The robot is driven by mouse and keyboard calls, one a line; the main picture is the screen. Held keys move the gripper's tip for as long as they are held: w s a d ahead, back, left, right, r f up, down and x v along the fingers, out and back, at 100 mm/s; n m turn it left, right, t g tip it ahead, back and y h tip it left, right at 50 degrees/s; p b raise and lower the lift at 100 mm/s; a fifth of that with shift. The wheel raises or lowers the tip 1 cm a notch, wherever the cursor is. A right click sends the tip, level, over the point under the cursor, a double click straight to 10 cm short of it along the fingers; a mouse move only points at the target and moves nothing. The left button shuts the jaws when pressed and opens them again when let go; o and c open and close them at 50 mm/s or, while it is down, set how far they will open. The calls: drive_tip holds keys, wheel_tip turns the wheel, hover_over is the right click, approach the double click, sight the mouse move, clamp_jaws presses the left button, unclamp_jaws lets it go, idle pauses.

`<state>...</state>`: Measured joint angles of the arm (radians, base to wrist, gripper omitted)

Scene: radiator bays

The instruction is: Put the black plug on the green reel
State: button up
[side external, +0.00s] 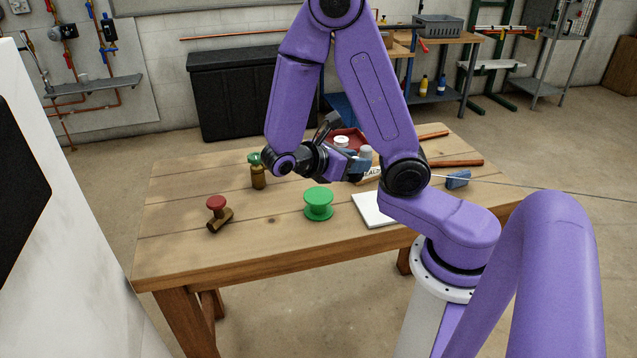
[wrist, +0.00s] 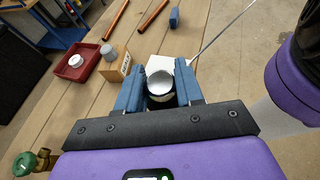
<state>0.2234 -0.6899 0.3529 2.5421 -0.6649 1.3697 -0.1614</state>
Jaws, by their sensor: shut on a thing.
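The green reel (side external: 319,203) stands upright on the wooden table in the side external view, toward the front edge, with its flat top bare. It does not show in the wrist view. My gripper (side external: 358,166) is above the table, behind and to the right of the reel. In the wrist view my gripper's two blue fingers (wrist: 160,76) are shut on the black plug (wrist: 159,100), a dark round body with a pale grey top face. In the side external view the plug is hard to make out at the fingers.
A white plate (side external: 373,210) lies right of the reel. A green-handled brass valve (side external: 257,175) and a red-handled one (side external: 217,214) stand left.

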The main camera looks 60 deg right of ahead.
drive_tip(key=shift+w+d+f, duration=0.2)
drive_tip(key=shift+w+f, duration=0.05)
drive_tip(key=shift+w, duration=0.3)
drive_tip(key=shift+w+d+f, duration=0.2)
drive_tip(key=shift+w+f, duration=0.05)
drive_tip(key=shift+w, duration=0.25)
drive_tip(key=w+d+f, duration=0.1)
drive_tip(key=w+f, duration=0.1)
drive_tip(key=w+d+f, duration=0.1)
drive_tip(key=w+f, duration=0.1)
drive_tip(key=w, duration=0.1)
drive_tip(key=w+d+f, duration=0.1)
drive_tip(key=w+f, duration=0.1)
drive_tip(key=shift+w+f, duration=0.25)
drive_tip(key=shift+w, duration=0.05)
drive_tip(key=shift+w+d+f, duration=0.25)
drive_tip(key=shift+w+f, duration=0.25)
drive_tip(key=shift+f, duration=0.1)
drive_tip(key=shift+w+f, duration=0.1)
drive_tip(key=shift+f, duration=1.55)
drive_tip(key=shift+f, duration=0.15)
drive_tip(key=o, duration=1)
drive_tip(key=shift+o, duration=0.2)
